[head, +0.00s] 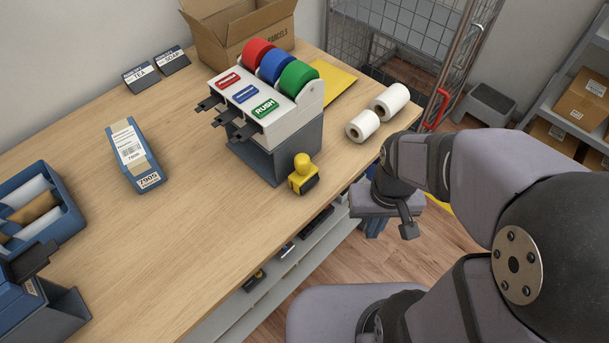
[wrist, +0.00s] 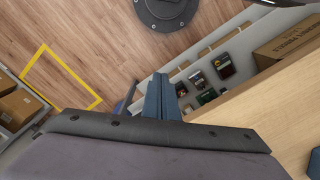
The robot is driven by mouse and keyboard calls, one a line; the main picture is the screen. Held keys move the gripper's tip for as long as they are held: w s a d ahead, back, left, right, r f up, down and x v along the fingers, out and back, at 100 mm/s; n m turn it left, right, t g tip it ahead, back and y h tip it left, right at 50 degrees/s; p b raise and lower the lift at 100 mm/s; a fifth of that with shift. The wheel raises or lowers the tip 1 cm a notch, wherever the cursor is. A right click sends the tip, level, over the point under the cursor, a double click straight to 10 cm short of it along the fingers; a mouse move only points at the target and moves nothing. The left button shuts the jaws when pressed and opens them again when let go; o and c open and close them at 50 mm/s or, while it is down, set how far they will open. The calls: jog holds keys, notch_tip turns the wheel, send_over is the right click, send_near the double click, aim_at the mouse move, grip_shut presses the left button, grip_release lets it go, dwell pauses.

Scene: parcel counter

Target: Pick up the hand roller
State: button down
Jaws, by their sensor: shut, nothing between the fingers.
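I cannot make out a hand roller for certain in either view. A yellow knob-handled tool with a dark base (head: 303,175) stands upright on the counter, right of the tape dispenser; it looks more like a stamp. My gripper (head: 376,229) hangs off the counter's right edge, to the right of and apart from that tool, partly hidden by its own wrist. In the wrist view the blue fingers of my gripper (wrist: 162,90) are together and empty, pointing toward the floor and the shelf under the counter.
The tape dispenser (head: 275,135) with red, blue and green rolls stands mid-counter. Two white rolls (head: 363,125) lie near the right edge. A blue labelled box (head: 150,172) and a blue tray (head: 66,232) are left. Small items lie on the under-shelf (head: 285,275). The counter's middle (head: 190,235) is clear.

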dwell(0.3)
jog(key=c, duration=1.6)
grip_release()
